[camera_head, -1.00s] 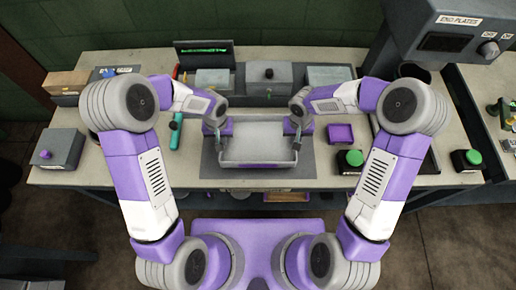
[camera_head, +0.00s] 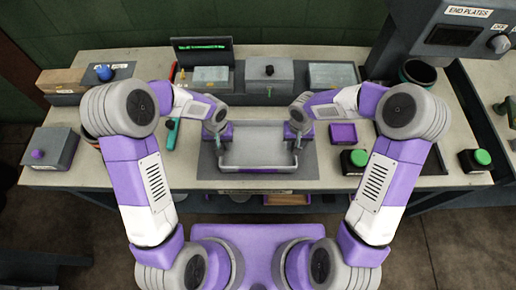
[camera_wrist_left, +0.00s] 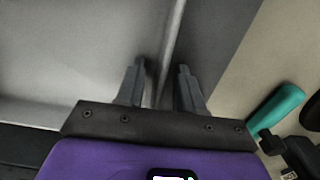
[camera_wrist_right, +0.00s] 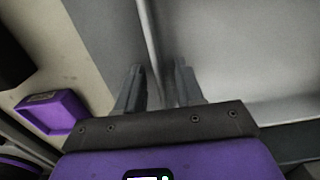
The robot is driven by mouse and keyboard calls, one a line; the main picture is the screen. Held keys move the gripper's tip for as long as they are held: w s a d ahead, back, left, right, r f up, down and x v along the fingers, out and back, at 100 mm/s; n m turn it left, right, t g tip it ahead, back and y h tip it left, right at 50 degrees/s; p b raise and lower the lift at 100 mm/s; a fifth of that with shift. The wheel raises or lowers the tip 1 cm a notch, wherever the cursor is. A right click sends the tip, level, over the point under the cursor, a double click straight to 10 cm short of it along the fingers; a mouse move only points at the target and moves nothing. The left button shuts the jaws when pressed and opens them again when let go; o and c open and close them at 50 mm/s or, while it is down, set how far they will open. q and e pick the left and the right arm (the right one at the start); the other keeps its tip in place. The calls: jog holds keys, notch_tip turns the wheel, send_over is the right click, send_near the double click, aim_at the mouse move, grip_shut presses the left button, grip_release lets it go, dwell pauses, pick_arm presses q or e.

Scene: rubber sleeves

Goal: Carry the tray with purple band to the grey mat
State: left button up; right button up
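The tray (camera_head: 258,150) is pale grey and shallow. In the left wrist view, the fingers (camera_wrist_left: 160,72) stand apart on either side of the tray's wall. In the right wrist view, the fingers (camera_wrist_right: 158,72) also straddle the wall, with gaps visible beside it.
A purple bin (camera_head: 343,134) and a green-topped container (camera_head: 354,160) stand right of the mat. A teal-handled tool (camera_head: 172,133) lies to its left. Lidded boxes (camera_head: 269,75) and a dark screen (camera_head: 203,52) line the back. A grey box (camera_head: 50,149) stands far left.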

pick_arm(q)
jog(key=shift+r, duration=0.1)
pick_arm(e)
jog(key=shift+r, duration=0.2)
pick_arm(q)
notch_tip(320, 180, up, 12)
pick_arm(e)
notch_tip(320, 180, up, 12)
jog(key=shift+f, duration=0.15)
dwell(0.5)
dwell(0.5)
